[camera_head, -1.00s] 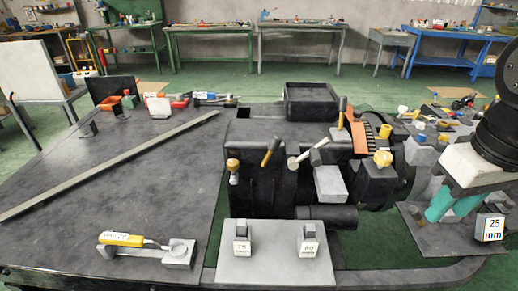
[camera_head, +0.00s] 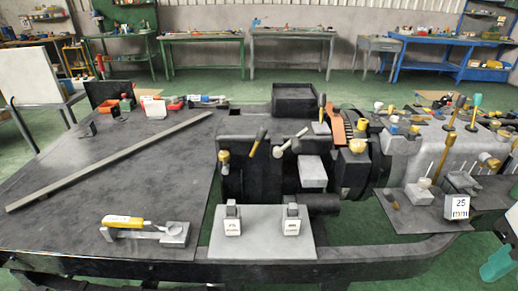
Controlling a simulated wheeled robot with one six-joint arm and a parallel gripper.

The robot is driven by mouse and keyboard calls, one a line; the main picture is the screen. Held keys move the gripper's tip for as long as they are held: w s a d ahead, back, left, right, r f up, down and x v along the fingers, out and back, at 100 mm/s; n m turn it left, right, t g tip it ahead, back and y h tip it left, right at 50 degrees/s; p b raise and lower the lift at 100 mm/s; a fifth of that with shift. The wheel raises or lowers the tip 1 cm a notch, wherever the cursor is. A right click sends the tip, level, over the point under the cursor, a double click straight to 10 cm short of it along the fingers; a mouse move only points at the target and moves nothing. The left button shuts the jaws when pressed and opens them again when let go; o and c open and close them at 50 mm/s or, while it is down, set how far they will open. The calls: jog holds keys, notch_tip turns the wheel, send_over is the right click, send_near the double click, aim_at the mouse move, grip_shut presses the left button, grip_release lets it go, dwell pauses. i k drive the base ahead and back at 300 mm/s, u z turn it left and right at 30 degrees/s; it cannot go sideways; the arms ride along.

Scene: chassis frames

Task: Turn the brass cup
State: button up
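Several brass-coloured parts are in view, and I cannot tell for sure which is the brass cup. A small brown-brass piece (camera_head: 393,202) sits on the left of the dark plate (camera_head: 420,217) at right, beside the "25 mm" block (camera_head: 458,208). A yellow-brass knob (camera_head: 357,146) sits on the black housing, and a smaller brass-topped knob (camera_head: 224,157) is on its left front. My gripper (camera_head: 499,265) shows only as a teal finger at the lower right edge, over the floor and apart from these parts. The rest of it is cut off.
A grey plate (camera_head: 262,246) with two labelled blocks is at the front middle. Upright levers (camera_head: 474,107) stand at right. Green floor shows at lower right.

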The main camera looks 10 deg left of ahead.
aim_at(223, 156)
jog(key=z, duration=1.7)
jog(key=i, duration=1.05)
jog(key=u, duration=3.35)
